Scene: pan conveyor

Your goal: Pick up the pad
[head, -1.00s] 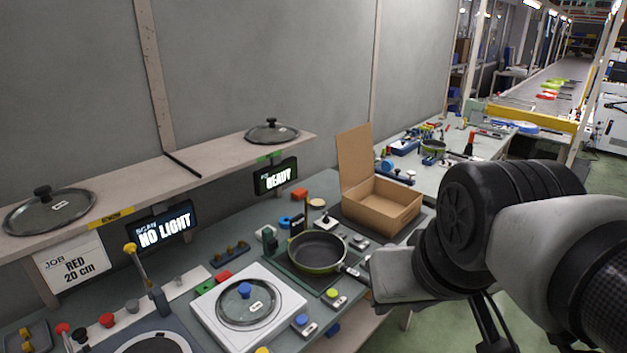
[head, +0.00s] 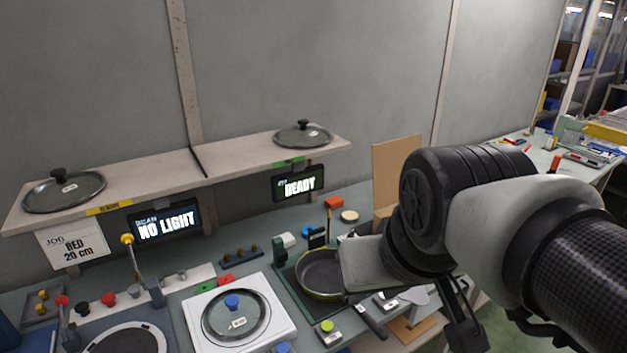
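I cannot tell for certain which thing is the pad. Small candidates lie behind the pan: a pale round disc (head: 349,216), a blue ring-like piece (head: 308,230) and a white block (head: 286,240). The green-rimmed pan (head: 320,272) rests on a dark green mat (head: 287,283), its handle pointing to the lower right. My arm covers the area right of the pan. Dark parts of my gripper (head: 466,330) show below the arm, above the bench's right side. Its fingertips and their opening are not clear, and I see nothing held.
A glass lid (head: 235,314) lies on a white square plate (head: 284,331). Two more lids rest on the shelf (head: 150,180), above signs reading NO LIGHT and READY. Levers and knobs fill the left.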

